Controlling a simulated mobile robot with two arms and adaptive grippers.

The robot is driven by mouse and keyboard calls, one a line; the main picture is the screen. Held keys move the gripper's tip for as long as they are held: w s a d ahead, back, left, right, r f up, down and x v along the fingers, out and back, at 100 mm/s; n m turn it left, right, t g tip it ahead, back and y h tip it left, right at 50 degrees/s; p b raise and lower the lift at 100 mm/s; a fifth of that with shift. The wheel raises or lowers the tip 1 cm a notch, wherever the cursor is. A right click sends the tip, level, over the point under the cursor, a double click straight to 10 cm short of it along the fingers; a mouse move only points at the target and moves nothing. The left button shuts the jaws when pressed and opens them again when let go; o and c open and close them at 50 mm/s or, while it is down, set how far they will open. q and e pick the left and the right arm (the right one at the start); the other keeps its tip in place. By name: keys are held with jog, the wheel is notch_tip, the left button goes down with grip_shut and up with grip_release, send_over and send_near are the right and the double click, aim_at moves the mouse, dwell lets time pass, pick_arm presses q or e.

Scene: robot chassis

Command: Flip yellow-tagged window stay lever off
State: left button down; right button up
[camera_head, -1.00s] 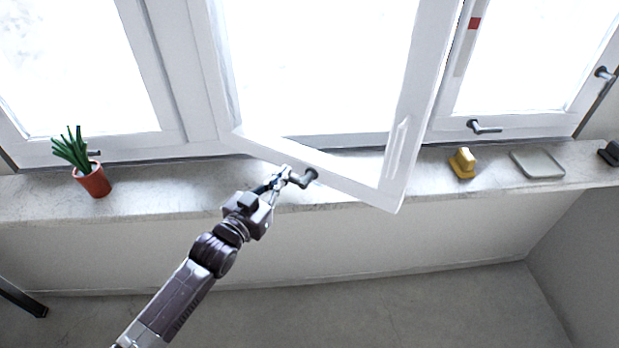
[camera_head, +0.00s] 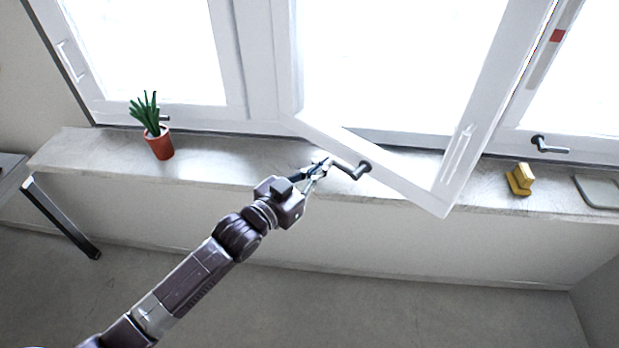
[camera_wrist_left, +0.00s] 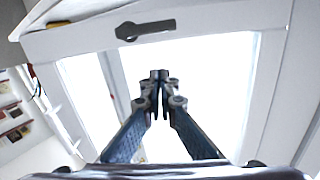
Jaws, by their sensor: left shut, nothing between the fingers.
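A dark lever handle (camera_head: 354,170) sits on the bottom rail of the open middle window sash (camera_head: 400,187). It also shows in the left wrist view (camera_wrist_left: 146,29), lying almost level across the white rail. My left gripper (camera_head: 322,164) is just left of this lever in the head view. In the left wrist view its fingertips (camera_wrist_left: 160,75) are together, empty, and apart from the lever in the picture. Another dark lever (camera_head: 549,147) sits on the right window, and a small one (camera_head: 164,118) is partly hidden behind the plant. I cannot make out a yellow tag on any lever. My right gripper is out of view.
The sill (camera_head: 220,160) holds a potted plant (camera_head: 159,143) at left, a yellow object (camera_head: 519,180) and a pale tray (camera_head: 598,192) at right. A red mark (camera_head: 557,36) shows on the right frame. A dark-legged table (camera_head: 62,220) stands at left. The open sash juts over the sill.

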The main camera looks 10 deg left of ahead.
pick_arm(q)
jog(key=b+v, duration=0.1)
jog(key=v, duration=0.3)
jog(key=shift+s+a, duration=0.25)
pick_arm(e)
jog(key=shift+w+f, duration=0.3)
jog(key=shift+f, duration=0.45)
